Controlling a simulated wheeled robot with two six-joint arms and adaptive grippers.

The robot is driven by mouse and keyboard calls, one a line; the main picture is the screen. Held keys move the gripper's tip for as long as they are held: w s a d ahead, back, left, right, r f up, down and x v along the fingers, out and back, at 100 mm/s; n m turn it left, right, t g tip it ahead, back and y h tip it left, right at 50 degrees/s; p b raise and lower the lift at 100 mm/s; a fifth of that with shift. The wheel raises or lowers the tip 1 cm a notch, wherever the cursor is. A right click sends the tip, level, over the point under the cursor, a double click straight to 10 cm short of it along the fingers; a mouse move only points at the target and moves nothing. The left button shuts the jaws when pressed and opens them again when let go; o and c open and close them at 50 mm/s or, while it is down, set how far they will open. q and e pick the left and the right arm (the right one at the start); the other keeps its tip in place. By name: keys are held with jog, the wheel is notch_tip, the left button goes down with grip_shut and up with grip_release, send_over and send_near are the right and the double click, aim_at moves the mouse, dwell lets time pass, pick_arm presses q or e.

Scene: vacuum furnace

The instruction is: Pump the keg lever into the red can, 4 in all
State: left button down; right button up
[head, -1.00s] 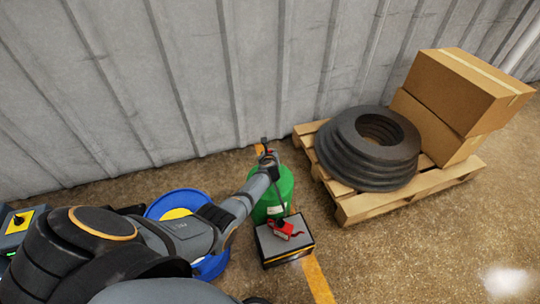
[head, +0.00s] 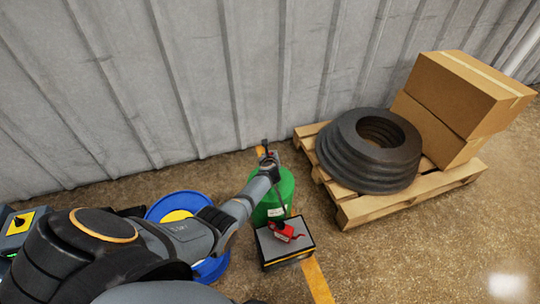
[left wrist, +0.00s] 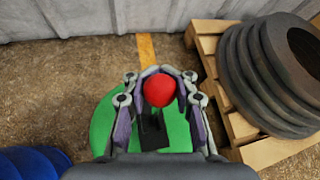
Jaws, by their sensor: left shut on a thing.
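The green keg (head: 286,186) stands upright on the floor near the wall, partly hidden by my left arm. It also shows in the left wrist view (left wrist: 104,125) below the fingers. My left gripper (head: 269,160) is above the keg; in the left wrist view its fingers (left wrist: 161,82) are closed around the red knob (left wrist: 160,91) of the keg lever. The red can (head: 286,236) sits on a grey-topped box (head: 301,245) in front of the keg. A thin dark spout or hose comes down towards the can. My right gripper is not in view.
A wooden pallet (head: 352,213) with stacked black rings (head: 347,165) and cardboard boxes (head: 468,88) stands to the right of the keg. A blue drum (head: 164,206) is partly behind my arm at the left. The corrugated wall (head: 200,80) is close behind. Floor at the front right is clear.

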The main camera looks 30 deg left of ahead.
pick_arm(q)
jog(key=shift+a+r, duration=0.1)
jog(key=shift+a, duration=0.25)
jog(key=c, duration=1.2)
grip_release()
jog(key=shift+s+a, duration=0.1)
jog(key=shift+o, duration=0.8)
jog(key=shift+d, duration=0.2)
jog(key=shift+d, duration=0.1)
jog(key=v, duration=1.2)
